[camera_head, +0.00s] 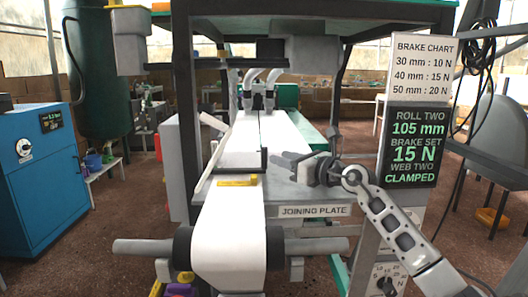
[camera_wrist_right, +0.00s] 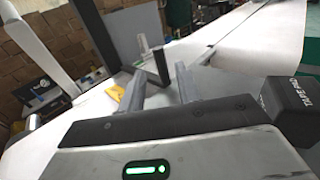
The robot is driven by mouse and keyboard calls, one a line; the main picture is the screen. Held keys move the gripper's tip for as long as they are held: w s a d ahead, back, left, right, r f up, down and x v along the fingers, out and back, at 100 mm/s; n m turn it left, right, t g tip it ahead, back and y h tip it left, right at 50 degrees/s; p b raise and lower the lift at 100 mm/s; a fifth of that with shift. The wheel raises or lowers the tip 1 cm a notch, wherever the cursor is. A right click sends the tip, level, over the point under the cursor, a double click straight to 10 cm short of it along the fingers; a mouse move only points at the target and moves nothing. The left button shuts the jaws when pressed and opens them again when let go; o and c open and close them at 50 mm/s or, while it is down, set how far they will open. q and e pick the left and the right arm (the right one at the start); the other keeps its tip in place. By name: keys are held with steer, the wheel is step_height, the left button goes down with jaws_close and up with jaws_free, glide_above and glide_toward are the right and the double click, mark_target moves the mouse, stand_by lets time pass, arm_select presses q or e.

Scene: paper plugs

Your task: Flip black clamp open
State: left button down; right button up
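The black clamp (camera_head: 264,160) is a thin dark bar lying across the white paper web, with a short upright end on its right side. In the right wrist view its dark upright part (camera_wrist_right: 161,66) stands just beyond my fingertips, roughly between them. My right gripper (camera_head: 284,160) is over the joining plate, just right of the clamp. In the wrist view its two grey fingers (camera_wrist_right: 160,85) are apart with nothing held between them. I cannot tell whether a finger touches the clamp. My left gripper is not in view.
A yellow strip (camera_head: 238,181) lies on the web (camera_head: 228,240) in front of the clamp. A black block marked tape pad (camera_wrist_right: 292,97) is close beside my right gripper. The joining plate label (camera_head: 314,211) is on the front edge. A sign (camera_head: 415,147) reads web two clamped.

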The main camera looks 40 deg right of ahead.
mark_target(266, 153)
steer(key=w, duration=0.7)
steer(key=shift+w+a, duration=0.15)
steer(key=shift+a, duration=0.2)
steer(key=shift+p, duration=0.3)
jaws_close()
